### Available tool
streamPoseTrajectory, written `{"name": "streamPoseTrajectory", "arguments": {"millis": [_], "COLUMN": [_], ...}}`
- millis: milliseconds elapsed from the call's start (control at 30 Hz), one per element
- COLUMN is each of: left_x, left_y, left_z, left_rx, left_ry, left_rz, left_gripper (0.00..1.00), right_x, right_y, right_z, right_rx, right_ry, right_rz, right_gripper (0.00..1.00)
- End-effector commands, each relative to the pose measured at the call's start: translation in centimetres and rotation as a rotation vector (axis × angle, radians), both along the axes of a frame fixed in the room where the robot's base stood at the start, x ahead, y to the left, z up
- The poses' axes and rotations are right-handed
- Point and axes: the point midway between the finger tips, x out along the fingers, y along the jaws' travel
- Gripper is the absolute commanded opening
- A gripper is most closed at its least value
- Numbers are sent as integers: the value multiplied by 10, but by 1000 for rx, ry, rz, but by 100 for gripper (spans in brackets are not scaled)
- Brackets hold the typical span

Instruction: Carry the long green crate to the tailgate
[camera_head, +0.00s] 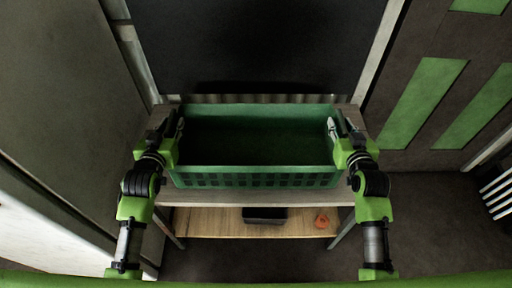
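The long green crate (255,177) lies lengthwise across a wooden bench, with its slotted long side toward me. Its inside is dark and looks empty. My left gripper (177,128) is at the crate's left end and my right gripper (335,128) is at its right end, both at rim height. Their fingers overlap the end walls in this view. I cannot tell whether they are closed on the walls or only beside them. No tailgate can be made out.
The bench (190,197) has a lower wooden shelf (215,222) with a black box (264,215) and a small orange object (321,220). A dark panel (255,45) stands behind. A grey wall is close on the left. Dark floor (435,220) is open at the right, before a green-striped panel (425,100).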

Motion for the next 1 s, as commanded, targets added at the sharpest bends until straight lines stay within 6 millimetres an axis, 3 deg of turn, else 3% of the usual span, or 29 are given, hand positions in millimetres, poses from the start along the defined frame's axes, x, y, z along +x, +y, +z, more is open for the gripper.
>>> {"name": "streamPoseTrajectory", "arguments": {"millis": [33,100,633,1000], "left_x": [0,0,0,0], "left_y": [0,0,0,0], "left_z": [0,0,7,38], "left_rx": [0,0,0,0], "left_ry": [0,0,-5,-6], "left_rz": [0,0,0,0], "left_gripper": [11,0,0,0], "right_x": [0,0,0,0], "right_y": [0,0,0,0], "right_z": [0,0,7,38], "right_rx": [0,0,0,0], "right_ry": [0,0,-5,-5], "right_rz": [0,0,0,0], "right_gripper": [11,0,0,0]}}
